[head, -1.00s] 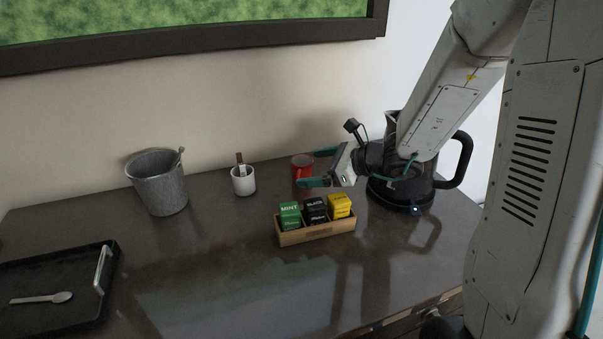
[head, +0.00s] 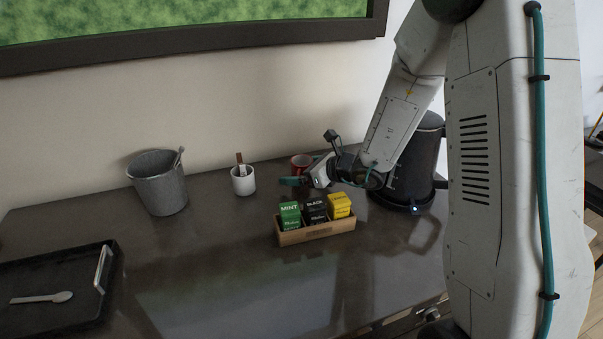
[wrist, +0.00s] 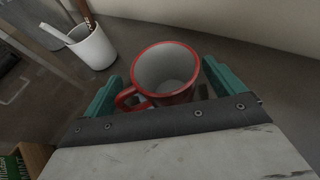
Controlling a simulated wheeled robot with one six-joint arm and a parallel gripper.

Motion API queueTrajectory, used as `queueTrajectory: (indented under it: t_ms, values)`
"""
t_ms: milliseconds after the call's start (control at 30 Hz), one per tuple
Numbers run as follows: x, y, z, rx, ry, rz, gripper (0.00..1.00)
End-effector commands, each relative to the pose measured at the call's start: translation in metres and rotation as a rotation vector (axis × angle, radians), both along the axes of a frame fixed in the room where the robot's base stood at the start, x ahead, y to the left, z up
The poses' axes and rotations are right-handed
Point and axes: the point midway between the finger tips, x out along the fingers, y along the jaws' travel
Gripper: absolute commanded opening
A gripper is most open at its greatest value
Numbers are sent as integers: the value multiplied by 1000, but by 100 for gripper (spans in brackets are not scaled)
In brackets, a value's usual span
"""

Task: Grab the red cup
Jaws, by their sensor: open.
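The red cup (head: 300,162) stands upright on the dark counter near the wall, partly hidden behind my gripper in the head view. In the wrist view the red cup (wrist: 167,77) shows its pale, empty inside and a handle toward the lower left. My gripper (head: 300,179) is open, with teal fingers. In the wrist view my gripper (wrist: 160,85) has one finger on each side of the cup, the left one close to the handle. I cannot tell whether either finger touches the cup.
A white cup with sticks (head: 243,181) stands left of the red cup. A wooden tea box (head: 316,232) sits in front, and a dark kettle (head: 418,165) stands to the right. A grey bucket (head: 160,185) and a black tray (head: 60,318) are farther left.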

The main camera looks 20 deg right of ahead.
Motion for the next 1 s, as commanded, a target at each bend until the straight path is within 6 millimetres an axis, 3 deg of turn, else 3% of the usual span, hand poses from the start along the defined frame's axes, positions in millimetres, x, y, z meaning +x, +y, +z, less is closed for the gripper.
queueTrajectory:
  t_ms: [100,267,300,667,1000]
  values:
    - [0,0,0,0,0,0,94]
    - [0,0,0,-1,-1,0,52]
    - [0,0,0,-1,-1,0,50]
    - [0,0,10,-1,-5,2,50]
    - [0,0,75,-2,-8,1,50]
